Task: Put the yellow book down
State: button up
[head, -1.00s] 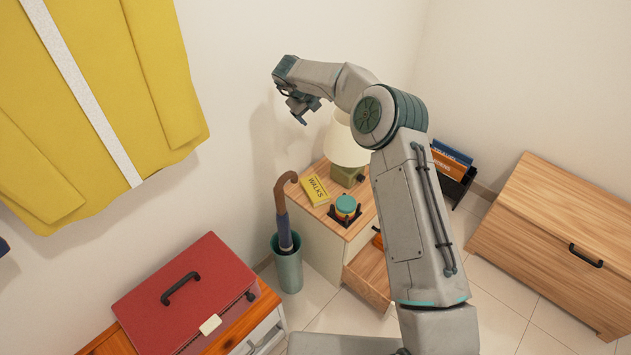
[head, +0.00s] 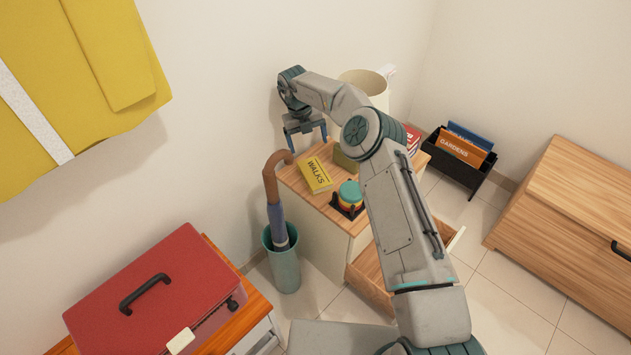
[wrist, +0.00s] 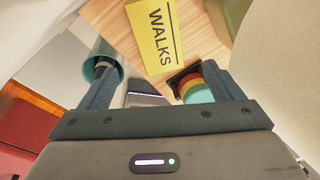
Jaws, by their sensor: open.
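The yellow book (head: 315,175), marked WALKS, lies flat on the wooden top of the small cabinet (head: 292,176). It is beside the lamp base and the coaster stack. My gripper (head: 307,136) is open and empty above the back left of the cabinet top, apart from the book. In the wrist view, the book (wrist: 153,38) shows beyond my gripper (wrist: 160,72), with its upper end cut off by the frame edge.
A coaster stack (head: 349,194) in a black holder stands close to the book. The lamp (head: 364,85) is partly behind my arm. An umbrella (head: 278,218) stands in a green bin (head: 285,267) left of the cabinet. An open drawer (head: 368,274) juts out in front.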

jog(key=f, duration=0.1)
jog(key=b, duration=0.1)
send_over(314, 172)
jog(key=f, duration=0.4)
jog(key=a+f, duration=0.1)
jog(key=f, duration=0.1)
jog(key=shift+w+f, duration=0.35)
jog(key=shift+w, duration=0.05)
jog(key=shift+s+d+f+b, duration=0.1)
jog(key=shift+s+d+f, duration=0.05)
jog(key=shift+f, duration=0.75)
jog(key=shift+s+d+f+b, duration=0.1)
jog(key=shift+d+f+b, duration=0.1)
jog(key=shift+f, duration=0.7)
jog(key=shift+s+d+f+b, duration=0.1)
jog(key=shift+s+d+f, duration=0.05)
jog(key=shift+f, duration=0.75)
jog(key=shift+c, duration=0.3)
jog(key=c, duration=0.9)
jog(key=shift+r, duration=0.1)
jog(key=shift+c, duration=0.2)
